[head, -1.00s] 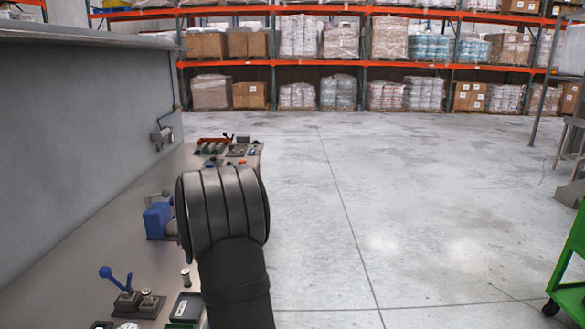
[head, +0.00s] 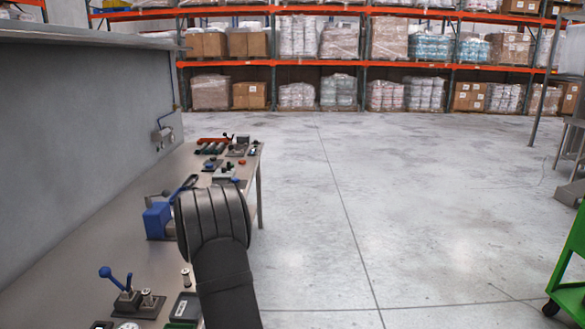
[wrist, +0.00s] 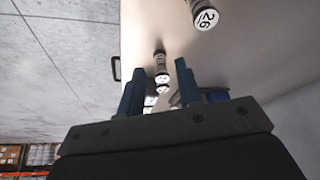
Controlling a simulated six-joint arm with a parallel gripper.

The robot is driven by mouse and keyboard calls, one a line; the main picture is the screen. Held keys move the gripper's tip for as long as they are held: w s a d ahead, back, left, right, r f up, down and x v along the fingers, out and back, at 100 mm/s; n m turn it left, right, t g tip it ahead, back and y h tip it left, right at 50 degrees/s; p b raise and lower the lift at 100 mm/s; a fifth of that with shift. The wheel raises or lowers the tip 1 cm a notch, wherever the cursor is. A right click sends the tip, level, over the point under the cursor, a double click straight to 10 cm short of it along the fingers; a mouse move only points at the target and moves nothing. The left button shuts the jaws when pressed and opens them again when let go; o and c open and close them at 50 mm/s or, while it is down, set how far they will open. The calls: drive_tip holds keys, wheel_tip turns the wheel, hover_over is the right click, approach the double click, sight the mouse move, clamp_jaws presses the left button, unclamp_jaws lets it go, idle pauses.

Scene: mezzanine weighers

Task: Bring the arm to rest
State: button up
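My gripper (wrist: 156,78) shows in the wrist view with its two blue fingers apart. Small dark-and-white cylinders (wrist: 161,64) show in the gap, seemingly beyond the fingertips on the bench; I see nothing gripped. A larger cylinder marked 26 (wrist: 205,16) is near the top of that view. In the head view my dark arm link stands over the right edge of the steel bench (head: 88,245), and my gripper is not visible there.
On the bench are a blue device (head: 158,220), a blue-handled lever fixture (head: 125,298), a small cylinder (head: 185,279) and several items at the far end. A grey wall panel (head: 80,130) bounds the left. A green cart (head: 568,275) stands right. The floor between is open.

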drive_tip(key=a+f, duration=0.2)
drive_tip(key=a, duration=0.1)
drive_tip(key=shift+w+a+f, duration=0.1)
drive_tip(key=shift+a+f, duration=0.05)
drive_tip(key=shift+a, duration=0.1)
drive_tip(key=shift+w+a+f, duration=0.1)
drive_tip(key=shift+a+f, duration=0.25)
drive_tip(key=shift+f, duration=0.1)
drive_tip(key=o, duration=1.5)
drive_tip(key=s+a+r+n+h, duration=0.1)
drive_tip(key=s+a+r+n, duration=0.2)
drive_tip(key=a+r, duration=0.2)
drive_tip(key=shift+s+a+n, duration=0.2)
drive_tip(key=shift+s+n, duration=0.2)
drive_tip(key=s+a+r+n+t+h, duration=0.25)
drive_tip(key=s+a+r+n, duration=0.35)
drive_tip(key=s+a+n, duration=0.5)
drive_tip(key=s+a+r+n+t+h, duration=0.1)
drive_tip(key=s+a+r+n+h, duration=0.2)
drive_tip(key=s+a+r+n, duration=0.7)
drive_tip(key=w+d+f, duration=0.4)
drive_tip(key=d+f, duration=0.1)
drive_tip(key=f, duration=0.5)
drive_tip(key=shift+d+m, duration=0.15)
drive_tip(key=shift+m, duration=0.15)
